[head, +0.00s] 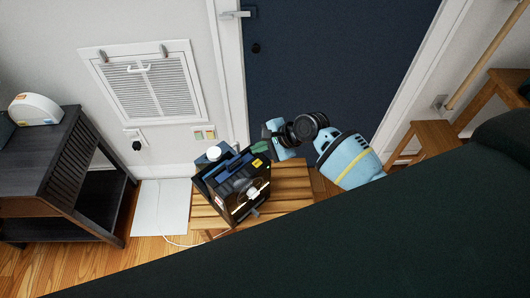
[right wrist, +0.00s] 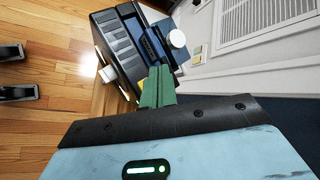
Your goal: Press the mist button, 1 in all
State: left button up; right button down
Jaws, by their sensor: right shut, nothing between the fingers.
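A black box-shaped device (head: 240,190) stands on a slatted wooden stool (head: 290,190) in the head view. It also shows at the top of the right wrist view (right wrist: 115,45). A white round cap (head: 213,153) sits at its back left, and it shows in the right wrist view too (right wrist: 177,38). I cannot make out for certain which part is the mist button. My right gripper (head: 258,148) is shut and empty, its green fingertips (right wrist: 155,88) close to the device's upper edge. Whether they touch it is unclear. My left gripper is not in view.
A dark wooden cabinet (head: 50,165) stands at the left with a white rounded object (head: 35,109) on top. A vent (head: 148,88) and a dark blue door (head: 330,60) are behind. A large dark surface fills the lower right.

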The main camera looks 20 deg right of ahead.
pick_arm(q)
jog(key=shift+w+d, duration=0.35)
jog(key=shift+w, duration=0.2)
pick_arm(e)
jog(key=shift+w+d+r+m, duration=0.4)
jog(key=shift+w+d+r, duration=0.15)
jog(key=shift+w+r, duration=0.3)
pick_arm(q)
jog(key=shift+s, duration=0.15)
pick_arm(e)
jog(key=shift+f, duration=0.15)
jog(key=b, duration=0.5)
send_over(261, 163)
notch_tip(261, 163, down, 7)
jog(key=shift+s+r, duration=0.15)
jog(key=shift+f, duration=0.65)
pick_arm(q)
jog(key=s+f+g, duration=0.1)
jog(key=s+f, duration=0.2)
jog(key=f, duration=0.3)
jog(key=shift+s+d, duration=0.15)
pick_arm(e)
jog(key=shift+f, duration=0.3)
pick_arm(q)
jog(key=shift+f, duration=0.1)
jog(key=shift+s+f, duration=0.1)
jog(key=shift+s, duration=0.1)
